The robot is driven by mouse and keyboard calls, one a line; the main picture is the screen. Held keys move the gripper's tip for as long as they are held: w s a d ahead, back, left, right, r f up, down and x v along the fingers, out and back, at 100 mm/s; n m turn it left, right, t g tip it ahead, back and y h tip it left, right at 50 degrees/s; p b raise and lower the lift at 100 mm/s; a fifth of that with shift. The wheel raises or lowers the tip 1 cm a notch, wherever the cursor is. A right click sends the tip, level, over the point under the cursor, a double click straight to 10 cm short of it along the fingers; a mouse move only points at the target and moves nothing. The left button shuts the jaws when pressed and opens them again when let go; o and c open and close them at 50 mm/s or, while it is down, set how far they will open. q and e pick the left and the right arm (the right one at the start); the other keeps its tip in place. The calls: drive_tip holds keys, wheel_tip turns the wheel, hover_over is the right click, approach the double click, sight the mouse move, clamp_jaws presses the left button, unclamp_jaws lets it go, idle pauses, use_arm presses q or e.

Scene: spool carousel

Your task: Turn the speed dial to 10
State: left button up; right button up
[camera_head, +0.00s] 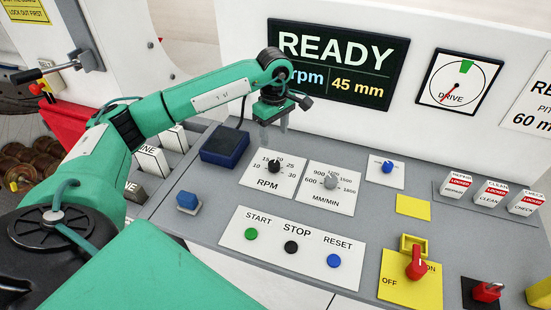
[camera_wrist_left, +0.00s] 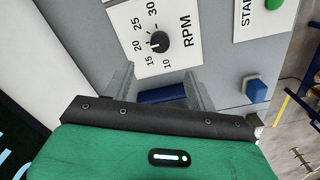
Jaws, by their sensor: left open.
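The speed dial, a black knob (camera_head: 274,166) on a white RPM plate marked 10 to 30, sits on the grey console. It also shows in the wrist view (camera_wrist_left: 159,40). Its pointer is too small to read surely. My left gripper (camera_head: 273,138) is open and empty, its pale fingers pointing down above and behind the dial in the head view. In the wrist view the fingertips (camera_wrist_left: 160,80) are apart, with the dial beyond them and nothing between them touching the knob. My right gripper is not in view.
A grey MM/MIN knob (camera_head: 331,180) stands just right of the dial, and a dark blue box (camera_head: 225,145) to its left. START (camera_head: 251,233), STOP (camera_head: 291,246) and RESET (camera_head: 333,260) buttons lie in front. The screen (camera_head: 336,63) reads READY. A red switch (camera_head: 416,264) is at front right.

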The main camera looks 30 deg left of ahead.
sight(275, 164)
use_arm(q)
wheel_tip(275, 164, down, 11)
drive_tip(key=p, duration=0.4)
drive_tip(key=shift+r, duration=0.1)
drive_tip(key=shift+f, duration=0.6)
drive_tip(key=c, duration=1)
